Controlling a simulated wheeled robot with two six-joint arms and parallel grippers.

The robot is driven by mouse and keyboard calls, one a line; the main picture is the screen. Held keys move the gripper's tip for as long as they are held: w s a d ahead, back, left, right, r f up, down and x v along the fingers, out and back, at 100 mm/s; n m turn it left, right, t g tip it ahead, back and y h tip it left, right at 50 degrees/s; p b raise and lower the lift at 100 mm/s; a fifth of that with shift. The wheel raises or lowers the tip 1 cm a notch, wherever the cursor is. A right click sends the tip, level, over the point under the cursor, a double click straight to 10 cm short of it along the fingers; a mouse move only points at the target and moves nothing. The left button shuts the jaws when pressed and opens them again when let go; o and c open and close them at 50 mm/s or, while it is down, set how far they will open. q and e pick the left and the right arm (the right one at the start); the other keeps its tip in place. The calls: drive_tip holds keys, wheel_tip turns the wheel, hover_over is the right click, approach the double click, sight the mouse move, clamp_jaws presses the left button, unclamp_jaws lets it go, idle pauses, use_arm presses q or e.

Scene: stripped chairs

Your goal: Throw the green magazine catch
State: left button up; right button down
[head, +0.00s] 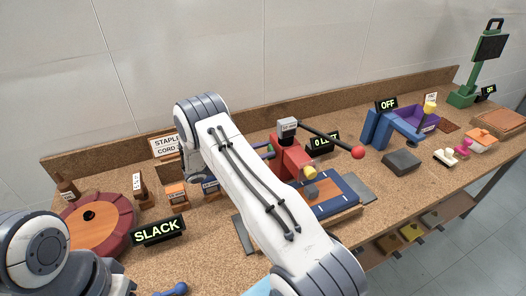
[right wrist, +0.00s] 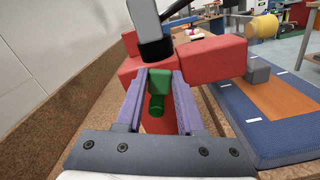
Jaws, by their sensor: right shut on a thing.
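The green magazine catch (right wrist: 158,88) shows in the right wrist view as a small block with a rounded knob, at the end of the red stapler body (right wrist: 200,60). My right gripper (right wrist: 155,76) has its two purple fingers on either side of the catch and is shut on it. In the head view the red stapler (head: 290,156) stands behind my right arm, with a black lever ending in a red ball (head: 358,152). The catch is hidden there by my arm. Only part of my left arm shows, at the lower left; its gripper is out of view.
A blue-edged pad (head: 338,190) lies before the stapler. A sign (head: 322,142) reads "0 LEFT", another (head: 158,231) "SLACK". A raised ledge runs along the back.

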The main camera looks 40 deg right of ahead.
drive_tip(key=s+f+m+b, duration=0.1)
drive_tip(key=m+b, duration=0.2)
drive_tip(key=b, duration=0.1)
drive_tip(key=s+f+m+b, duration=0.1)
drive_tip(key=f+m+b, duration=0.1)
drive_tip(key=m+b, duration=0.1)
drive_tip(key=s+a+f+m+b, duration=0.1)
drive_tip(key=m+b, duration=0.3)
drive_tip(key=shift+s+f+b, duration=0.2)
drive_tip(key=shift+s+b, duration=0.05)
drive_tip(key=shift+b, duration=0.1)
drive_tip(key=shift+s+f+m+b, duration=0.1)
drive_tip(key=shift+f+m+b, duration=0.2)
drive_tip(key=shift+m+b, duration=0.95)
drive_tip(key=c, duration=0.5)
unclamp_jaws()
drive_tip(key=shift+r, duration=0.1)
